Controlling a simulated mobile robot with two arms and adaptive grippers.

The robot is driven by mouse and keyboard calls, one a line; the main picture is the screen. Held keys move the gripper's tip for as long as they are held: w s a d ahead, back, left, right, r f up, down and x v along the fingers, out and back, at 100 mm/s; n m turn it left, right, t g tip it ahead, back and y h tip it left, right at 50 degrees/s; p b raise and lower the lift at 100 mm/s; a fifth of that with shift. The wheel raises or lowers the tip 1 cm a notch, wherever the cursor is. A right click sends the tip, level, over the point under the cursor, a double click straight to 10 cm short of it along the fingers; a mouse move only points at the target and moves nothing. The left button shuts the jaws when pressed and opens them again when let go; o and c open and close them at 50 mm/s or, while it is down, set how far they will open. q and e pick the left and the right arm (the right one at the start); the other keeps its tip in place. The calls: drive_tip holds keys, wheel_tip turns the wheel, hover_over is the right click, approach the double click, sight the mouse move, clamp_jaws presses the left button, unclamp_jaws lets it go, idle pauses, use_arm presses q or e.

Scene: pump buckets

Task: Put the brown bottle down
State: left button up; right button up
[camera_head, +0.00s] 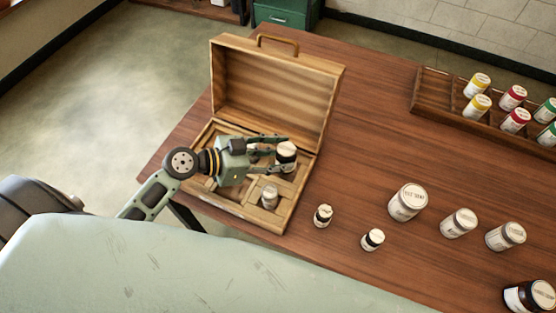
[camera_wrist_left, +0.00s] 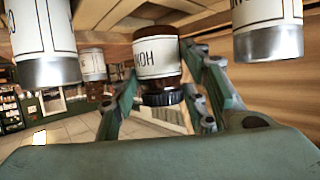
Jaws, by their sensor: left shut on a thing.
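The brown bottle (camera_head: 286,157), with a white label and dark cap, is between the fingers of my left gripper (camera_head: 279,151). In the left wrist view, which looks upside down, the brown bottle (camera_wrist_left: 157,62) shows its label and ribbed black cap between the two green fingers (camera_wrist_left: 158,85). The gripper is shut on it. It is over the right back part of the open wooden case (camera_head: 292,216); whether its base touches the case floor is hidden. My right gripper is not in view.
The case's raised lid (camera_head: 270,90) stands behind the gripper. A small jar (camera_head: 269,196) sits in a front compartment. Small bottles (camera_head: 323,215) (camera_head: 373,239) and white jars (camera_head: 407,202) stand to the right. A wooden rack (camera_head: 432,91) holds colour-banded jars. Table between lid and rack is clear.

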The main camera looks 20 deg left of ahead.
use_arm(q)
wheel_tip(320, 180, down, 3)
drive_tip(key=shift+r, duration=0.2)
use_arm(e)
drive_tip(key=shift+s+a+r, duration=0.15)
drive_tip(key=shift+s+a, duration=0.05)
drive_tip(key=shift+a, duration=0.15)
use_arm(q)
drive_tip(key=shift+f, duration=0.1)
drive_tip(key=shift+f+b, duration=0.2)
drive_tip(key=shift+b, duration=0.1)
drive_tip(key=o, duration=1.1)
drive_tip(key=shift+s, duration=0.15)
drive_tip(key=shift+c, duration=0.2)
drive_tip(key=shift+o, duration=1.3)
drive_tip(key=shift+f, duration=0.1)
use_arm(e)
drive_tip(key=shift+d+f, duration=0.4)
